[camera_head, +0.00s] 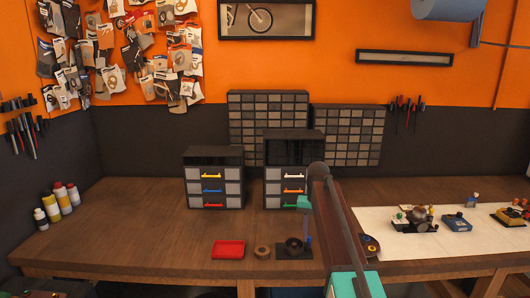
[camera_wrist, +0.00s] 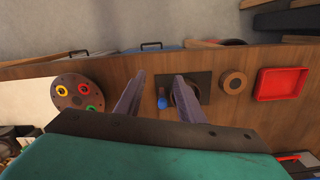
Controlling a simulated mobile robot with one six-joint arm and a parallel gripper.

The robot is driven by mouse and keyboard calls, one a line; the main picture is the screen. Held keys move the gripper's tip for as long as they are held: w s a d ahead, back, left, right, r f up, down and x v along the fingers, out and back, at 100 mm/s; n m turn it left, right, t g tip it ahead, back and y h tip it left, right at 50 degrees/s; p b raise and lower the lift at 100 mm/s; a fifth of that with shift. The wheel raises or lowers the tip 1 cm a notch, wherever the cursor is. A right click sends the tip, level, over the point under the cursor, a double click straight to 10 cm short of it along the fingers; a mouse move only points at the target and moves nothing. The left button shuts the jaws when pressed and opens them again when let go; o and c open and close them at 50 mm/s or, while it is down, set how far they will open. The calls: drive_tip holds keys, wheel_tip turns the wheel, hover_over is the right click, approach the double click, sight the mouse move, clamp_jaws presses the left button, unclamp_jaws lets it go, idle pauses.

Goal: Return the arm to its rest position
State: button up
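My gripper (camera_wrist: 158,77) is open in the wrist view, its two dark fingers apart over the wooden workbench (camera_wrist: 225,60). Nothing appears held between them. A black plate (camera_wrist: 203,80) with a dark round part and a small blue-tipped piece (camera_wrist: 162,98) lies below, partly hidden by the right finger. In the head view my arm (camera_head: 338,215) reaches in from the lower right, with its teal wrist part (camera_head: 304,203) above the black plate (camera_head: 296,252). The fingers are hard to make out there.
A red tray (camera_head: 228,249) and a round brown ring (camera_head: 262,252) lie left of the plate. Two drawer cabinets (camera_head: 213,155) (camera_head: 288,147) stand behind. A pale mat (camera_head: 400,247) with small assemblies is at right. Bottles (camera_head: 62,198) stand far left.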

drive_tip(key=s+f+g+b, duration=0.1)
drive_tip(key=s+f+b, duration=0.1)
drive_tip(key=s+f, duration=0.75)
drive_tip(key=s+f+n+g+b, duration=0.1)
drive_tip(key=s+f, duration=0.3)
drive_tip(key=f, duration=1.1)
drive_tip(key=s+f+g+b, duration=0.1)
drive_tip(key=s+f+b, duration=0.1)
drive_tip(key=s+f, duration=0.75)
drive_tip(key=s+f+g+b, duration=0.1)
drive_tip(key=s+f+b, duration=0.1)
drive_tip(key=s+f, duration=0.9)
drive_tip(key=s+f+n+g+b, duration=0.1)
drive_tip(key=s+f+b, duration=0.1)
drive_tip(key=s+f, duration=1)
drive_tip(key=s, duration=0.6)
drive_tip(key=shift+s+a+f+n+b, duration=0.15)
drive_tip(key=shift+s+a+n+b, duration=0.15)
drive_tip(key=shift+b, duration=0.1)
